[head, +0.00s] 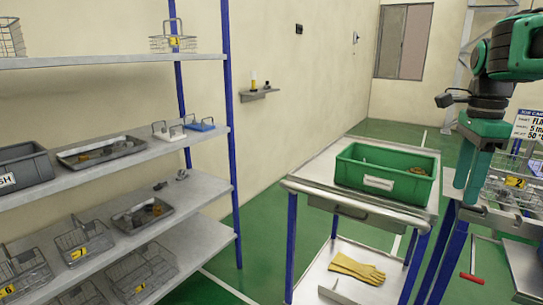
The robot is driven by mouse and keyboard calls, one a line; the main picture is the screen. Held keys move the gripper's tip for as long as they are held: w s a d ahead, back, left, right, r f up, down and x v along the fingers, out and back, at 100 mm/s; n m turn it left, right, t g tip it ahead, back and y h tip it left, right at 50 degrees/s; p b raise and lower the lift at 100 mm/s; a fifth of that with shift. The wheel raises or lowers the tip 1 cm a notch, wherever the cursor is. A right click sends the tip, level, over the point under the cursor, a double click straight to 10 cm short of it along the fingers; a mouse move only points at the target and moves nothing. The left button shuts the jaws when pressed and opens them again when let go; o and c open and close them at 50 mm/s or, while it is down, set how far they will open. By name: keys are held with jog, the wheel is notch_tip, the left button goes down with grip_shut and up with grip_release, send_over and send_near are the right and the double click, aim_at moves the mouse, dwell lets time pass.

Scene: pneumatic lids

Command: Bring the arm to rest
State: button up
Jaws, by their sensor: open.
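My arm hangs at the right of the head view, green and dark grey, with its wrist bent downward. My gripper (466,194) points down at the end of it. Its two green fingers stand apart with nothing seen between them. The fingertips are in front of the right-hand stand and to the right of the green bin (375,190). I cannot tell whether they touch anything. The upper arm is cut off by the picture's right edge.
The green bin sits on a trolley (322,172); yellow gloves (357,268) lie on its lower shelf. A wire basket (512,190) is at far right. Left shelving (95,175) holds trays, baskets and a grey bin (24,168). Green floor shows between shelving and trolley.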

jog(key=s+a+f+n, duration=0.1)
jog(key=s+f+n, duration=1.4)
jog(key=s, duration=0.7)
notch_tip(320, 180, down, 3)
jog(key=shift+s+f, duration=0.1)
jog(key=shift+s, duration=0.05)
jog(key=shift+w+f, duration=0.2)
jog(key=shift+w, duration=0.45)
